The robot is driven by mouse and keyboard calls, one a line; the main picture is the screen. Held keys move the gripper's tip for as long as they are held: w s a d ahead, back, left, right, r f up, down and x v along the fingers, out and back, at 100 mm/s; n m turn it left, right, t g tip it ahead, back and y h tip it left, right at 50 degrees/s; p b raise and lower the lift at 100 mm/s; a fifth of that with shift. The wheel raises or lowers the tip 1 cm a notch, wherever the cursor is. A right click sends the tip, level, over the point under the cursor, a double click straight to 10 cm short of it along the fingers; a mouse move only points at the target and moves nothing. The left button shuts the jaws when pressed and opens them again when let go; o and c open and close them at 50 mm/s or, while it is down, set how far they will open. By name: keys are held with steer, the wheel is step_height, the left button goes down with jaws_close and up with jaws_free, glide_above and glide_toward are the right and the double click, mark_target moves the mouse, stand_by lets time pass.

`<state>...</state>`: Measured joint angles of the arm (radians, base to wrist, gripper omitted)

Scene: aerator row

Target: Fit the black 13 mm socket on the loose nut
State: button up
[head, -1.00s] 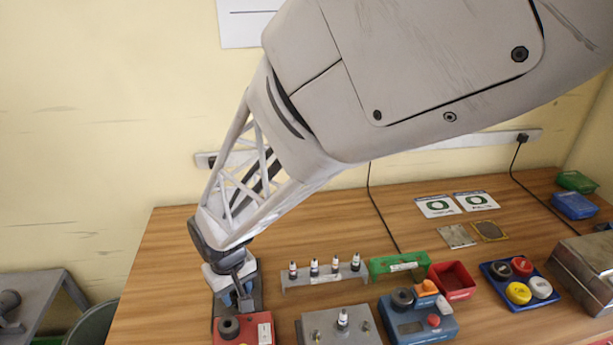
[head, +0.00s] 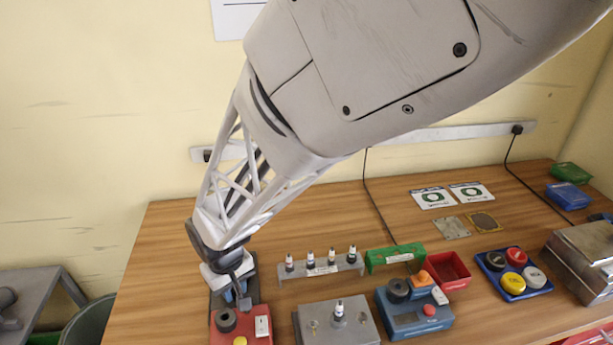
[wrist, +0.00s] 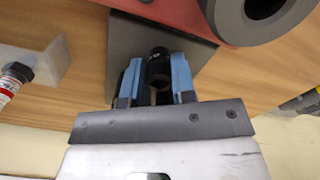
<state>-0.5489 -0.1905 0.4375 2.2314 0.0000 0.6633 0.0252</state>
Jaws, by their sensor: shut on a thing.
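My gripper (wrist: 155,80) is shut on a black socket (wrist: 158,66), held between its two blue finger pads. Pale marks on the socket are too small to read. In the head view my gripper (head: 242,296) is low at the left of the bench, just behind a red box (head: 256,330); the socket is hidden there. A dark plate (wrist: 190,22) lies beneath the socket; I cannot tell whether they touch. A grey block (head: 362,334) at the front middle carries a white-and-dark upright piece (head: 339,308) and small studs. I cannot make out the loose nut for certain.
A rack (head: 322,270) of several small upright pieces stands right of my gripper. Beyond are a blue device (head: 420,322), a green holder (head: 392,259), a red bin (head: 448,270) and a blue tray (head: 510,283) of round caps.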

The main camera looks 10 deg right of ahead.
steer(key=shift+r, duration=1)
steer(key=shift+d+r, duration=0.1)
steer(key=shift+r, duration=0.1)
steer(key=shift+s+d+r, duration=0.15)
steer(key=shift+d+r, duration=0.05)
steer(key=shift+r, duration=0.2)
steer(key=s+d+r+m, duration=0.1)
steer(key=d+r+m, duration=0.1)
steer(key=d, duration=0.4)
steer(key=s+d+r+m, duration=0.1)
steer(key=s+d+r, duration=0.15)
steer(key=d, duration=0.45)
step_height(320, 180, up, 4)
steer(key=m, duration=0.3)
glide_above(363, 313)
steer(key=shift+f, duration=0.2)
steer(key=shift+f, duration=0.35)
steer(key=shift+f, duration=3.1)
